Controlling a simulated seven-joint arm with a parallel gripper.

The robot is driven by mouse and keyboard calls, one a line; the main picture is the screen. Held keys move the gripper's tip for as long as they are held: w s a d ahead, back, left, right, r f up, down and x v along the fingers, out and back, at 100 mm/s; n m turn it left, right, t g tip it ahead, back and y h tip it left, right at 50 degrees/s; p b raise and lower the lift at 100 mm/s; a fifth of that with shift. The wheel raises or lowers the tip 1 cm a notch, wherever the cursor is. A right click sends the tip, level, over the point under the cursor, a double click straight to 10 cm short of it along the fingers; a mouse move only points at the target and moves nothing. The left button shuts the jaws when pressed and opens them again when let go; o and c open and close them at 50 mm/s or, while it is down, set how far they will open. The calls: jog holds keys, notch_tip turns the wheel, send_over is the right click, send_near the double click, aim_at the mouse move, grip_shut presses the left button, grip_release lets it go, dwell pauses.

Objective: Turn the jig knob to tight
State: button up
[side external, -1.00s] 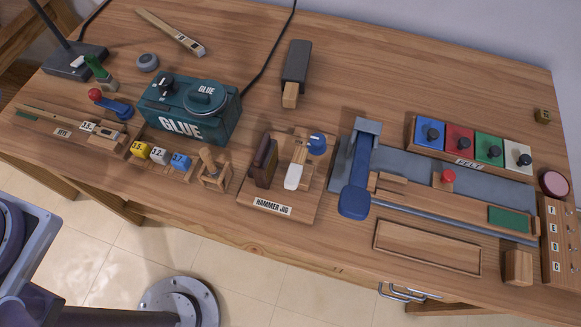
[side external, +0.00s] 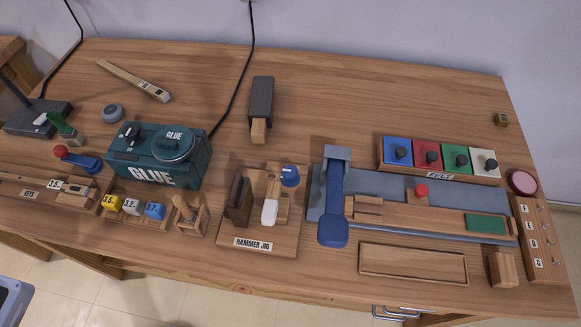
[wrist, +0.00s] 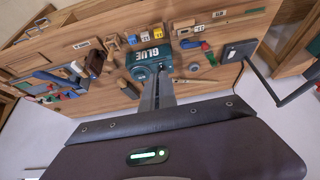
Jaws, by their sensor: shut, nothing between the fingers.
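The hammer jig (side external: 237,254) is a wooden stand at the front middle of the bench in the side view. The jig knob (side external: 290,176) is round and blue with a pale mark, at its back right. A dark brown block (side external: 238,200) and a white-tipped piece (side external: 269,212) stand on the jig. In the wrist view the jig is small at the left, with its brown block (wrist: 96,62); the knob's setting cannot be read. My gripper (wrist: 157,72) is shut and empty, seen in front of the glue box and apart from the jig. It is not in the side view.
The teal glue box (side external: 158,155) stands left of the jig. A blue lever (side external: 333,205) rises close on its right. Numbered blocks (side external: 132,206) and a small wooden stand (side external: 186,216) lie to the left. A dark-headed tool (side external: 261,104) lies behind. Bare bench (side external: 340,95) is at the back.

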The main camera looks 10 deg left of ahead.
jog(key=o, duration=1)
jog(key=w+d+r, duration=0.1)
jog(key=w, duration=0.1)
jog(key=w+d+r+n+g+h, duration=0.1)
jog(key=w, duration=0.2)
jog(key=w+d+r+n+h, duration=0.1)
jog(key=w, duration=0.2)
jog(key=shift+w+d+r+g, duration=0.1)
jog(key=shift+d+r+g, duration=0.2)
jog(key=shift+d+r, duration=0.1)
jog(key=shift+c, duration=0.2)
jog(key=w+d+f+n+g, duration=0.1)
jog(key=w+d+f+n, duration=0.1)
jog(key=w+d, duration=0.45)
jog(key=w+d+f+n+g, duration=0.25)
jog(key=w+d, duration=0.25)
jog(key=w, duration=0.3)
jog(key=n+y, duration=0.2)
jog(key=n, duration=0.1)
send_over(290, 171)
jog(key=shift+m+g, duration=0.25)
notch_tip(290, 171, down, 22)
jog(key=shift+f, duration=0.15)
notch_tip(290, 171, down, 7)
jog(key=shift+r, duration=0.2)
grip_shut()
